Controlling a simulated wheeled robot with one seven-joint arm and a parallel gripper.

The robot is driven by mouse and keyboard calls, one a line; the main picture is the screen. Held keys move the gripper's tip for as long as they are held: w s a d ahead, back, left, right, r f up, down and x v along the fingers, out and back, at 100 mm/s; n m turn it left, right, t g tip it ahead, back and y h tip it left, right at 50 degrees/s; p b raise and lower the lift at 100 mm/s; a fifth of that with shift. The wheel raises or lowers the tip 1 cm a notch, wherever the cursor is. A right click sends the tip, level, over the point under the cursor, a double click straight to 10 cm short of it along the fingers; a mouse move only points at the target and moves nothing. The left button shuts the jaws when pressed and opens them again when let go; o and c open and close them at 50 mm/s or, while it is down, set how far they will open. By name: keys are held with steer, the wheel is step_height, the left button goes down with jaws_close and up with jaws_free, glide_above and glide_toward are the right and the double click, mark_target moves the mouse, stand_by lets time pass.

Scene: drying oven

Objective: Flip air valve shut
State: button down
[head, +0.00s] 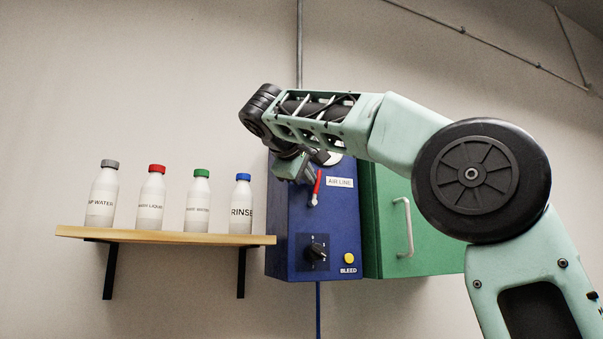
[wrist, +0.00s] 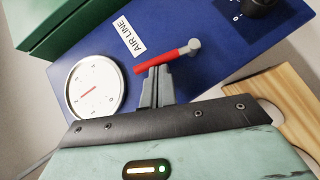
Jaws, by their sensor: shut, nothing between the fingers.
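The air valve is a red-handled lever (head: 318,182) on the front of the blue box (head: 290,235), left of the AIR LINE label (head: 340,183). In the head view its handle points up from a silver pivot, nearly upright with a slight tilt. The lever (wrist: 160,61) also shows whole in the wrist view, with the pivot at its right end. My gripper (wrist: 156,74) is shut and empty, its fingertips right at the side of the red handle. I cannot tell if they touch it. In the head view my gripper (head: 307,179) is just left of the lever.
A round gauge (wrist: 95,88) sits near the lever. A black knob (head: 316,251) and yellow BLEED button (head: 349,258) are lower on the box. A green cabinet (head: 425,235) stands to the right, a wooden shelf (head: 165,236) with several bottles to the left.

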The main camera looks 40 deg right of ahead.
mark_target(340, 203)
steer(key=d, duration=0.1)
steer(key=m+y+p, duration=0.1)
steer(key=d+y+p, duration=0.1)
steer(key=shift+s+d+r+m, duration=0.3)
steer(key=shift+s+r, duration=0.05)
steer(key=shift+s, duration=0.05)
steer(key=shift+s+d+f+m+y, duration=0.1)
steer(key=shift+d+f+m+y, duration=0.15)
steer(key=shift+d+m+y, duration=0.35)
steer(key=shift+s+d+f+n, duration=0.3)
steer(key=shift+d+f, duration=0.15)
steer(key=shift+d, duration=0.25)
steer(key=shift+s+d+f+b, duration=0.2)
steer(key=shift+d+f+b, duration=0.55)
steer(key=shift+d+f, duration=0.2)
